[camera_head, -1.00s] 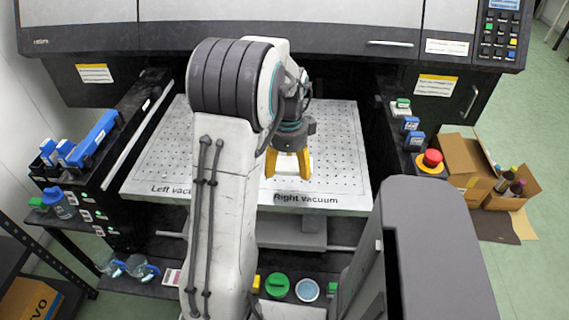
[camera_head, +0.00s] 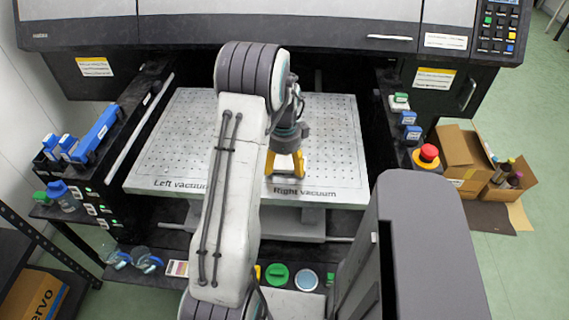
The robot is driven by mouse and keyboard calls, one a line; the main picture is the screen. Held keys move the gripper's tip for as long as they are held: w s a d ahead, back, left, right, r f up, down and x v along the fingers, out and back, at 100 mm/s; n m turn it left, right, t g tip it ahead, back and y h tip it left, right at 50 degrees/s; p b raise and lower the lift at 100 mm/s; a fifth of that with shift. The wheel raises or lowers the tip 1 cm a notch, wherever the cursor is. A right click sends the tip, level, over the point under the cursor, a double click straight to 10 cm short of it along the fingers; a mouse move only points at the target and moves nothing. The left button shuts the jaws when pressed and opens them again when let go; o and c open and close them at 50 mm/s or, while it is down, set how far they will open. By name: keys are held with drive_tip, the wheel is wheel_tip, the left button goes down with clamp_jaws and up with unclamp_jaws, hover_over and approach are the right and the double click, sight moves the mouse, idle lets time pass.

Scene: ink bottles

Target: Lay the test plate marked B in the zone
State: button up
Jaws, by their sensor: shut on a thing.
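My gripper (camera_head: 285,165), with yellow fingers, points down over the right part of the perforated vacuum table (camera_head: 205,125), near its front edge and above the "Right vacuum" lettering. It is shut on a small pale piece, which is mostly hidden between the fingers and blends with the white table. No letter B can be read on it, and I cannot tell whether it touches the table. The table's front edge reads "Left vacuum" and "Right vacuum". No separately marked zone can be made out, and my arm covers the middle of the table.
A blue long case (camera_head: 96,133) lies on the left shelf. Cardboard boxes (camera_head: 470,165) with bottles sit on the floor at right. A green lid (camera_head: 277,274) lies on the lower shelf.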

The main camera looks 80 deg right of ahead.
sight(284, 166)
drive_tip(key=o, duration=1.2)
drive_tip(key=shift+f, duration=0.1)
wheel_tip(284, 166, up, 12)
drive_tip(key=shift+a, duration=0.15)
